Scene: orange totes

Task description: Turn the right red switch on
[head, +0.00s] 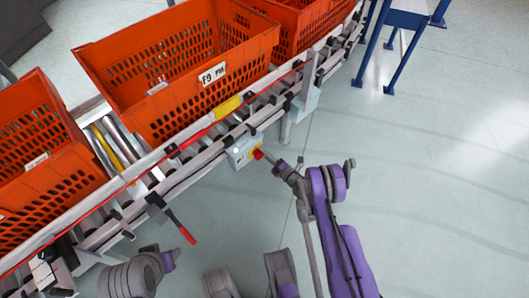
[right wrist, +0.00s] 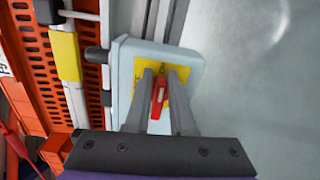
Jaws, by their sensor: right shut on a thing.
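A pale grey control box (head: 240,152) is mounted on the near side of the conveyor. It carries a red switch (head: 258,154) on a yellow plate. In the right wrist view the red switch (right wrist: 158,96) lies between the two grey fingers, its handle almost upright in the picture with a slight tilt. My right gripper (head: 268,159) reaches the switch from the right and is shut on it; the fingers (right wrist: 163,88) hide parts of the yellow plate. Whether the switch is on or off cannot be told.
Orange totes (head: 150,50) stand on the roller conveyor (head: 105,205) behind the box. A black lever with a red grip (head: 182,228) sticks out from the conveyor left of the box. The floor (head: 430,190) at the right is clear up to a blue-legged table (head: 408,18).

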